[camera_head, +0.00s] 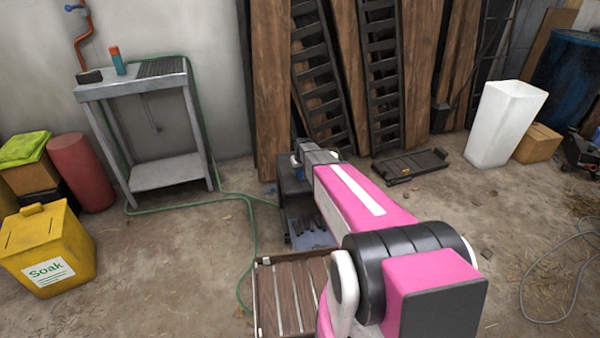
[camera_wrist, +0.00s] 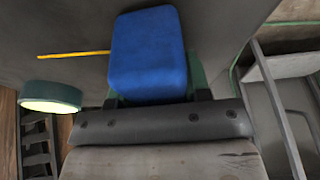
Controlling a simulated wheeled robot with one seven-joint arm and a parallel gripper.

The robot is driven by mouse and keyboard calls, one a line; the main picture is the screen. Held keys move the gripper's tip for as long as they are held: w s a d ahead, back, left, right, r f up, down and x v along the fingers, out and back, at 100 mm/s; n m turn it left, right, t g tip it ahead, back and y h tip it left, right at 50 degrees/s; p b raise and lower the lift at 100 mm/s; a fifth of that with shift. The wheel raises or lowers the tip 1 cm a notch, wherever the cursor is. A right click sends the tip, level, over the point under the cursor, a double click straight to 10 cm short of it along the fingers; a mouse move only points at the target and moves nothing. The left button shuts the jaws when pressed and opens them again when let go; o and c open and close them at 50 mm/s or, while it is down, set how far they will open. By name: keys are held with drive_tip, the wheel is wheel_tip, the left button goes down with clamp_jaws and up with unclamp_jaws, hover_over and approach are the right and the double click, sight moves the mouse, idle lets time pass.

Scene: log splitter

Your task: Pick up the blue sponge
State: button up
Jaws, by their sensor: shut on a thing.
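The blue sponge (camera_wrist: 150,52) is a rounded block in the upper middle of the wrist view. My gripper (camera_wrist: 157,98) is shut on its lower end, with a dark finger at each side. The sponge is in front of a grey surface; whether it touches that surface I cannot tell. In the head view my pink and grey arm reaches to a dark stand (camera_head: 296,190) near the middle, and the arm hides the sponge and the fingers.
In the wrist view a yellow stick (camera_wrist: 73,54) and a round green object (camera_wrist: 50,97) are to the left of the sponge. In the head view, planks (camera_head: 272,90) and dark ladders (camera_head: 380,75) lean behind the stand. A slatted wooden piece (camera_head: 290,290) lies in front.

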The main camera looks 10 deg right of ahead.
drive_tip(key=shift+r, duration=0.5)
wheel_tip(320, 180, up, 3)
drive_tip(key=shift+f, duration=0.1)
drive_tip(key=s+a+r, duration=0.6)
drive_tip(key=a+r, duration=0.1)
drive_tip(key=a, duration=0.3)
drive_tip(key=o, duration=0.5)
drive_tip(key=shift+c, duration=0.2)
drive_tip(key=c, duration=0.3)
